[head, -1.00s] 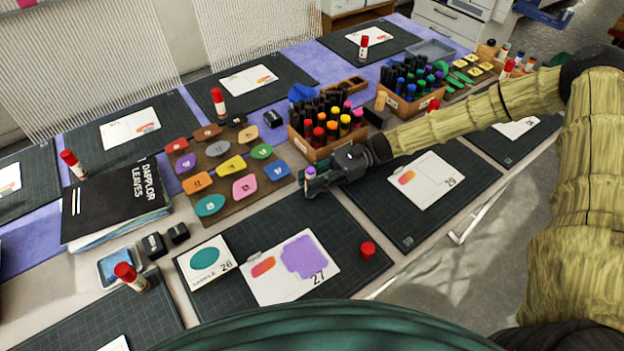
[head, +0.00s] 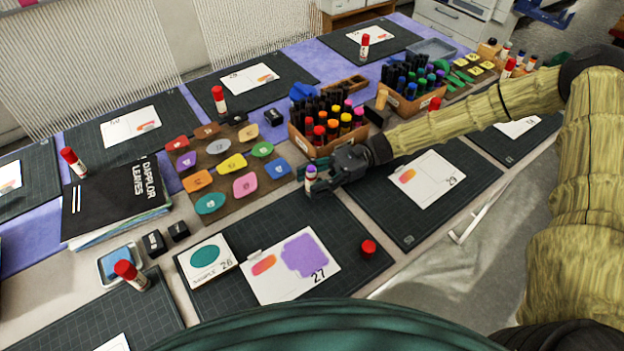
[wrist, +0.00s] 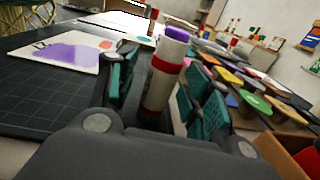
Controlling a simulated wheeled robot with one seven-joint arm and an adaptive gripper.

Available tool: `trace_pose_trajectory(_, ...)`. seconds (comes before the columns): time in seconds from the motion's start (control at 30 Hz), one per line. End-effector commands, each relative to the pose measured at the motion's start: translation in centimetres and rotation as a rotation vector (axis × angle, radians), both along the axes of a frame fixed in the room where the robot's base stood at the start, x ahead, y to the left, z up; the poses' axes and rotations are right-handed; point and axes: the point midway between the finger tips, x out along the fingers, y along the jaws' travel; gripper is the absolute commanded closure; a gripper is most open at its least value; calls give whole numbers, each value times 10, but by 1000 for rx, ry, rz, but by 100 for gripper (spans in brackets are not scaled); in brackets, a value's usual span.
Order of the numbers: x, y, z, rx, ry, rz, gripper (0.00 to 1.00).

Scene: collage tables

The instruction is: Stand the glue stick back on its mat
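The uncapped glue stick (head: 311,181), white with a red band and a purple tip, is upright at the far edge of the near middle mat (head: 343,227). In the wrist view the glue stick (wrist: 162,85) is between the teal finger pads of my gripper (wrist: 157,95). A gap shows on its left side, and the right pad is very close to it. My gripper (head: 318,180) is open around it. A red cap (head: 368,247) sits on the same mat.
The card marked 27 (head: 290,265) and sample card 26 (head: 206,259) lie on this mat. A wooden marker box (head: 328,148) stands just behind my gripper. A board of coloured swatches (head: 225,195) lies to the left. The mat is bare between card and cap.

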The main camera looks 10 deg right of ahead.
Motion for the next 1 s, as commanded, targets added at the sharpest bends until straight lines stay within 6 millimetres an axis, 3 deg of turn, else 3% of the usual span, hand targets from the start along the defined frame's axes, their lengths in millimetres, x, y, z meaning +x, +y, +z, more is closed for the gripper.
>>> trace_pose_trajectory(0.03,-2,-2,-7,-6,6,-1,50)
trace_pose_trajectory(0.27,0,-9,-7,-6,6,-2,50)
trace_pose_trajectory(0.8,28,-95,-4,-9,0,-6,50)
trace_pose_trajectory(1.0,34,-113,-4,-7,0,-5,50)
